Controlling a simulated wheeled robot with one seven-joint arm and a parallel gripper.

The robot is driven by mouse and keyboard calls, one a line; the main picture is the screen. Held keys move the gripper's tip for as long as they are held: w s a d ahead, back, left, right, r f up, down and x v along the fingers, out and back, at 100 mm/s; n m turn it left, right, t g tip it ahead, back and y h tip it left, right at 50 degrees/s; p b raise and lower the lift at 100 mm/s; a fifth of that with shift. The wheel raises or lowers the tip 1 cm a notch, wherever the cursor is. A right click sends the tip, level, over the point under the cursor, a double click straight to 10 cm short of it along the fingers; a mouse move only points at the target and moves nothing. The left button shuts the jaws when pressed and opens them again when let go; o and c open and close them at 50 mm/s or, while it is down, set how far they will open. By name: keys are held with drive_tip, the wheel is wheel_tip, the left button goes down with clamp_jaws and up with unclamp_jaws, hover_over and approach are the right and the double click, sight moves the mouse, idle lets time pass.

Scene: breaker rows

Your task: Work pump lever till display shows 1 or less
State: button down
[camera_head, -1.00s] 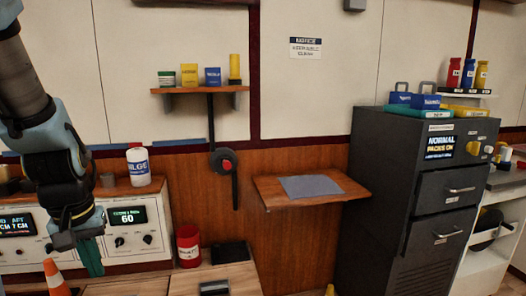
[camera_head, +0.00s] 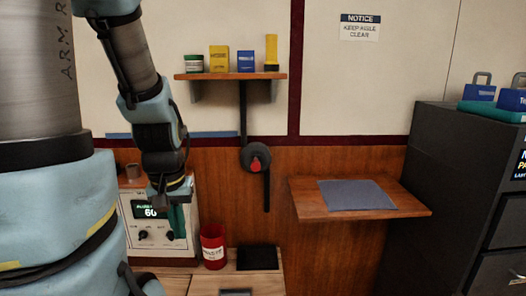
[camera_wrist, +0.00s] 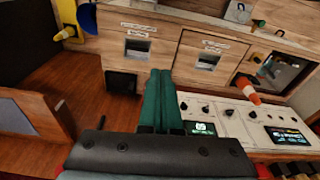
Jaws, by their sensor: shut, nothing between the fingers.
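A long black lever (camera_head: 242,100) with a round hub and red centre is on the wood-panelled wall, just below the shelf in the head view. It stands upright, and I take it to be the pump lever. A white panel to its left has a display (camera_head: 148,211) that reads about 60. My gripper (camera_head: 178,222) hangs in front of this panel, left of the lever and apart from it. Its green fingers (camera_wrist: 160,85) are together and empty in the wrist view. I cannot identify the lever in the wrist view.
A wall shelf (camera_head: 230,76) holds small containers. A wooden ledge (camera_head: 410,211) with a grey mat juts out right of the lever. A dark cabinet (camera_head: 430,170) is at right. An orange cone (camera_wrist: 246,88) shows in the wrist view.

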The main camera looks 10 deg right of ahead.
drive_tip(key=w+d+r+m+t, duration=0.1)
drive_tip(key=w+d+r+t, duration=0.1)
drive_tip(key=w+d+r, duration=0.6)
drive_tip(key=w+d+r+m+t, duration=0.1)
drive_tip(key=w+d+r+t, duration=0.1)
drive_tip(key=w+d+r, duration=0.6)
drive_tip(key=d+r, duration=0.4)
drive_tip(key=d, duration=0.3)
drive_tip(key=shift+w+r+t+y, duration=0.2)
drive_tip(key=shift+t+y, duration=0.1)
drive_tip(key=shift+t, duration=0.1)
drive_tip(key=shift+f, duration=0.1)
